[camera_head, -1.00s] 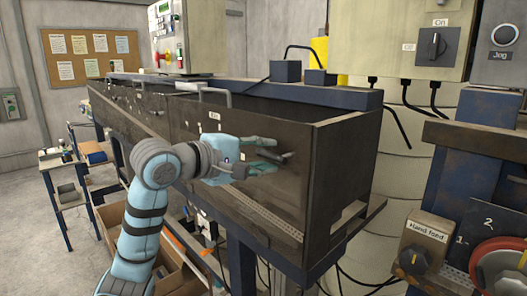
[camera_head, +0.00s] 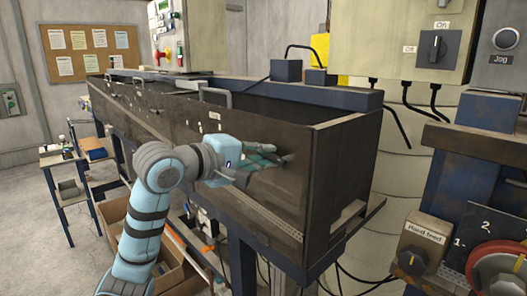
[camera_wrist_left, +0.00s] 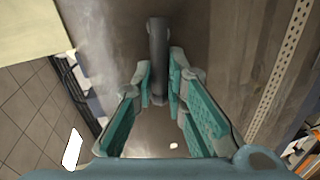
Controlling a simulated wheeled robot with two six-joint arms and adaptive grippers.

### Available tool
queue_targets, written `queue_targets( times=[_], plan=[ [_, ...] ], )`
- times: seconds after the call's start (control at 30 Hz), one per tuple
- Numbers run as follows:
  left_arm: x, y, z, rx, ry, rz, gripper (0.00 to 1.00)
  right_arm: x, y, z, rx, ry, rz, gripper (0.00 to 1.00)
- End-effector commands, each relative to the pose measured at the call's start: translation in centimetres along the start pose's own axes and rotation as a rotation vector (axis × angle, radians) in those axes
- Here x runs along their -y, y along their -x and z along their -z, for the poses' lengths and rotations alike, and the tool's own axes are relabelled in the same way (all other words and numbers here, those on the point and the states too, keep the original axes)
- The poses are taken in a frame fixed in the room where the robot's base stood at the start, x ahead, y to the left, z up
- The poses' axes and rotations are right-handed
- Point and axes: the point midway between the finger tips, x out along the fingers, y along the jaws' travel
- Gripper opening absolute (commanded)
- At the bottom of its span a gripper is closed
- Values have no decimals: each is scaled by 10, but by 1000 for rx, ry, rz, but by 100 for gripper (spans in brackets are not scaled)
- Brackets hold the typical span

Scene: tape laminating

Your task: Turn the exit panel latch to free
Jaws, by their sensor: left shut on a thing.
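The exit panel latch (camera_head: 284,159) is a small dark handle on the near end of the long brown panel (camera_head: 285,200). In the wrist view the latch (camera_wrist_left: 157,55) is a dark grey bar running from the top centre down between the fingers. My left gripper (camera_head: 270,158) is at the latch, and in the wrist view its teal-padded fingers (camera_wrist_left: 160,78) are shut on the bar from both sides. The fingers hide part of the latch in the head view, so its exact angle is hard to tell. My right gripper does not show.
The panel belongs to a long open-topped trough with a blue rail (camera_head: 290,92) behind. A grey loop handle (camera_head: 215,95) stands on its top edge. A hand feed box (camera_head: 422,250) and a red wheel (camera_head: 495,262) are at right. A cardboard box (camera_head: 120,235) sits below my arm.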

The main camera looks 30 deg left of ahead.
Motion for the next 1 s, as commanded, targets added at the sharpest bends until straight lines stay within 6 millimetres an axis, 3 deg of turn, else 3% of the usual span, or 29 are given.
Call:
queue_targets(
  times=[0.5, 1.0],
  plan=[
    [-20, 4, -5, -83, -442, 5, 0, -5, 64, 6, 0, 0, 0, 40],
    [-29, 6, -18, -179, -908, 0, 0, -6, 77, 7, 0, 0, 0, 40]
  ],
)
